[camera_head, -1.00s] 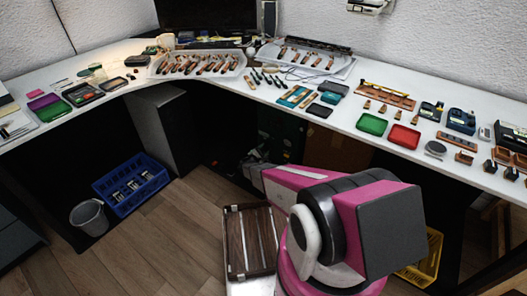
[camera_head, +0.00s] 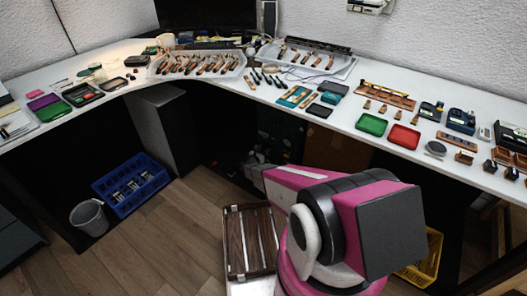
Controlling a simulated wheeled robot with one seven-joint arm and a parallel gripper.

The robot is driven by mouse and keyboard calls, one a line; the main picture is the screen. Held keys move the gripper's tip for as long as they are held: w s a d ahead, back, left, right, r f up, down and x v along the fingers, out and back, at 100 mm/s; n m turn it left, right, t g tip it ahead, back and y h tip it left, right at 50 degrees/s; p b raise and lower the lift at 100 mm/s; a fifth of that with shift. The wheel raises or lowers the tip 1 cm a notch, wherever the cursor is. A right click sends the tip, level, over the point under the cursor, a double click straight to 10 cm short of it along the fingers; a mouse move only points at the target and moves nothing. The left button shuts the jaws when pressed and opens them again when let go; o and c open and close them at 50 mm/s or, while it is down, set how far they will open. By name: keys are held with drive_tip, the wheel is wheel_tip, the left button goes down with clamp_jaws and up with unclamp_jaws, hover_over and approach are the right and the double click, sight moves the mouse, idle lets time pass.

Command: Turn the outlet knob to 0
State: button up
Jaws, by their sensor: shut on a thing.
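My pink, black and grey arm reaches from the lower right into the dark space under the bench. My gripper (camera_head: 251,166) is small and dim at its far end, in front of dark green shapes (camera_head: 279,134) below the worktop. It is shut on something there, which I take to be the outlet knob. The knob itself cannot be made out, and neither can its marks or setting. The gripper's fingertips are too dark and small to show in detail.
The white L-shaped bench (camera_head: 345,118) above holds trays, tools and small parts. A blue crate (camera_head: 131,181) and a grey bucket (camera_head: 89,216) stand on the floor at left. A brown slatted case (camera_head: 251,242) lies near my arm. A yellow crate (camera_head: 430,262) is at right. The floor at lower left is clear.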

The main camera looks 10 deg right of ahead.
drive_tip(key=shift+n, duration=0.9)
drive_tip(key=o, duration=0.9)
drive_tip(key=shift+s+a, duration=0.1)
drive_tip(key=shift+s, duration=0.05)
